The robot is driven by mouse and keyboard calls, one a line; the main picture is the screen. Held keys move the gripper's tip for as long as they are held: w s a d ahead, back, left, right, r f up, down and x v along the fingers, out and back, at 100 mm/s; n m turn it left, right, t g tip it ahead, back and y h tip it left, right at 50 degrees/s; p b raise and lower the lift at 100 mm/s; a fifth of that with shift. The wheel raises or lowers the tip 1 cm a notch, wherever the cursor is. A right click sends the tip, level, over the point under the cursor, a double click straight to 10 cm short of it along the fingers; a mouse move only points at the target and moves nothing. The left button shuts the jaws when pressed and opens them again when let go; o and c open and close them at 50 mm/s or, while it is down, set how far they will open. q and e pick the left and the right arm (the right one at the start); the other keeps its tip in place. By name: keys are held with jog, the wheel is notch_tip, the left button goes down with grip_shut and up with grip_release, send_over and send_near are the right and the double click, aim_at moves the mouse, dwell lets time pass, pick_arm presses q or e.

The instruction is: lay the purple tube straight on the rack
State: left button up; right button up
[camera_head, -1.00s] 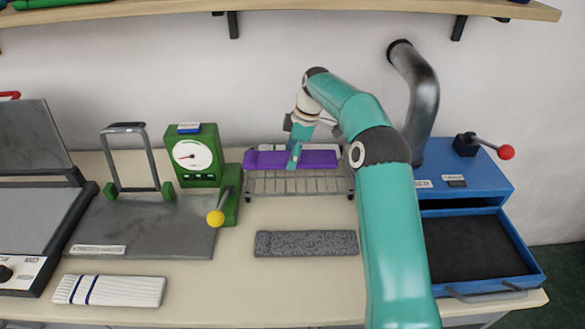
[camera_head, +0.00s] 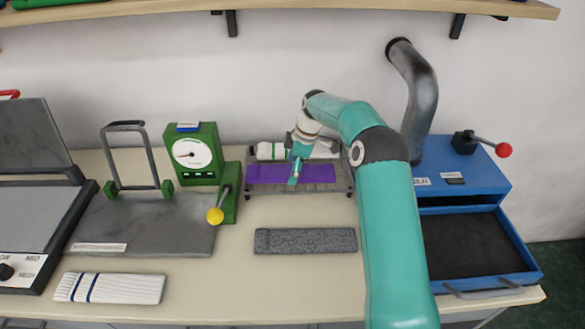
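The purple tube (camera_head: 318,174) lies lengthwise, left to right, over the front part of the wire rack (camera_head: 344,186) near the back wall. It looks straight and roughly parallel to the rack's front edge. My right gripper (camera_head: 294,179) reaches down to the middle of the tube and looks shut on it; its far finger is hidden. I cannot tell whether the tube's full weight is on the rack. My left gripper is not in view.
A white tube with green stripes (camera_head: 268,151) lies on the rack behind the purple one. A green dial gauge (camera_head: 193,154) and a yellow-knobbed lever (camera_head: 216,215) stand left. A grey speckled strip (camera_head: 305,241) lies in front. A blue open-drawer unit (camera_head: 480,188) stands right.

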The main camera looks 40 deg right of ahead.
aim_at(303, 171)
dwell(0.3)
jog(key=v, duration=1.2)
